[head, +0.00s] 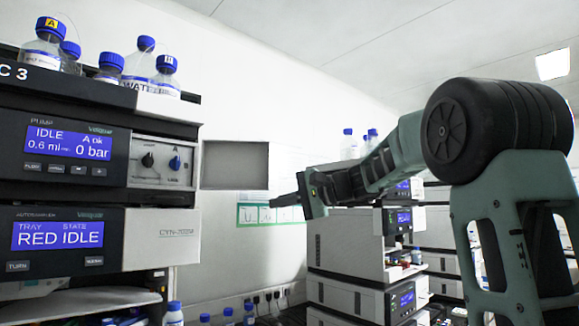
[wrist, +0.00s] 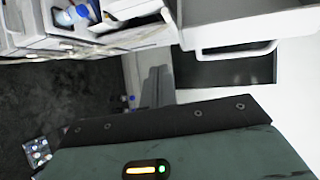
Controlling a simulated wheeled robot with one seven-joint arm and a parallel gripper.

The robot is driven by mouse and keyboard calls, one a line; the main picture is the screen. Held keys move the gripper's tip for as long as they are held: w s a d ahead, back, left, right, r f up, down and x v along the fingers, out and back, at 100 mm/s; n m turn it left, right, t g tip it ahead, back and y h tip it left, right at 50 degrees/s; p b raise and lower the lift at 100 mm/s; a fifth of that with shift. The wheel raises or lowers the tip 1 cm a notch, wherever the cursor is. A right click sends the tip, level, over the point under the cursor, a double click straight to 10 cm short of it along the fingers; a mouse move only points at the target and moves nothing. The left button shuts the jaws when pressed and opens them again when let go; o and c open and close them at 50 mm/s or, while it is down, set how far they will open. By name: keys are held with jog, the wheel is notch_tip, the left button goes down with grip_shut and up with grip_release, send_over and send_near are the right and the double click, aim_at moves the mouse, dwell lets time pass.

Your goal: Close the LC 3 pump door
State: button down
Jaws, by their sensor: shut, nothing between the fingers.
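The LC 3 stack stands at the left in the head view, its "C 3" label partly cut off. Its pump (head: 72,143) reads IDLE, 0 bar. The pump bay (head: 160,162) beside the display is uncovered, showing two knobs, one black and one blue. A flat grey panel (head: 235,165), which looks like the pump door swung open, stands out to the right of the bay. My gripper (head: 274,202) is shut and empty, right of and slightly below this panel, apparently apart from it. In the wrist view the grey fingers (wrist: 157,88) point away from the camera.
The autosampler (head: 65,238) sits below the pump, and capped bottles (head: 138,68) stand on top. Another instrument stack (head: 345,240) stands behind my arm. The wrist view shows a white handle (wrist: 235,50), whose unit I cannot tell, and dark floor (wrist: 60,110).

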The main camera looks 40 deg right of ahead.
jog(key=s+d+r+t, duration=0.2)
jog(key=d+r+t, duration=0.1)
jog(key=d+r, duration=0.45)
jog(key=w+a+r+p, duration=0.1)
jog(key=w+a+p, duration=0.4)
jog(key=a+p, duration=0.2)
jog(key=shift+w+a+m, duration=0.3)
jog(key=shift+m, duration=0.1)
